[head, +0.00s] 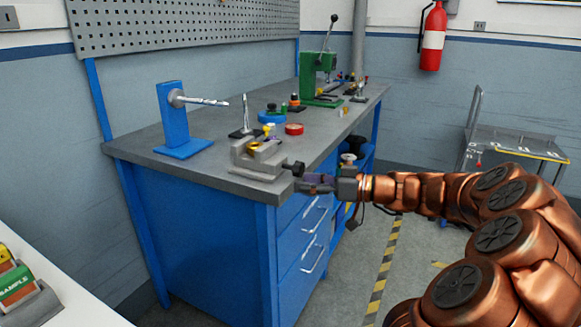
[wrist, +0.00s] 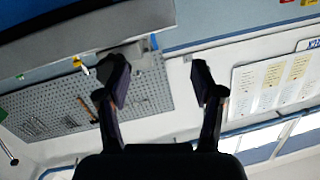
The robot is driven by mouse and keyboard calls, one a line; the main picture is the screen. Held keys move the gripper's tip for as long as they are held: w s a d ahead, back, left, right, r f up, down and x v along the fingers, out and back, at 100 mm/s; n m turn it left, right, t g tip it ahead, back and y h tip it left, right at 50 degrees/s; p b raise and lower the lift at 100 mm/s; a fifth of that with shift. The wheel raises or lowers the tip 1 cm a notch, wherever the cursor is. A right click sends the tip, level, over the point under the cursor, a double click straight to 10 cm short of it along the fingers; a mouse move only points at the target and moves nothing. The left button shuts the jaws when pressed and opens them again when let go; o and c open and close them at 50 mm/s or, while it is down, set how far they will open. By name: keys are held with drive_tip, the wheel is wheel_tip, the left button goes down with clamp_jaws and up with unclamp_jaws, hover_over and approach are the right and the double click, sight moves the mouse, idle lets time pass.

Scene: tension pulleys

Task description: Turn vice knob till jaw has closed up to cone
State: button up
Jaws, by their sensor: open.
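The grey vice (head: 245,160) stands at the front corner of the workbench, its dark knob (head: 293,168) facing right toward my arm. A small yellow piece (head: 254,144), likely the cone, sits in the vice between its jaws; the gap to the jaw is too small to judge. My gripper (head: 306,183) is just right of and slightly below the knob, near the bench edge. In the wrist view my gripper (wrist: 160,82) has its dark fingers wide apart with nothing between them. A grey block, likely the vice (wrist: 112,58), shows beside the left finger; the knob is not clear there.
The workbench top (head: 150,150) also holds a blue stand (head: 172,115) with a metal spike, a red roll (head: 294,129) and a green press (head: 318,72). A grey cart (head: 520,142) stands at the right. Floor is open between bench and cart.

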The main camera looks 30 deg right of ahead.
sight(302, 170)
drive_tip(key=d+t+h, duration=0.1)
drive_tip(key=d+t, duration=0.1)
drive_tip(key=d, duration=0.4)
drive_tip(key=shift+x, duration=4.05)
drive_tip(key=shift+w+d+r, duration=0.1)
drive_tip(key=shift+d+r, duration=0.1)
drive_tip(key=shift+c, duration=0.4)
drive_tip(key=c, duration=1)
drive_tip(key=shift+c, duration=0.2)
drive_tip(key=shift+f+m+b, duration=0.2)
drive_tip(key=shift+m+b, duration=0.1)
drive_tip(key=shift+b, duration=0.55)
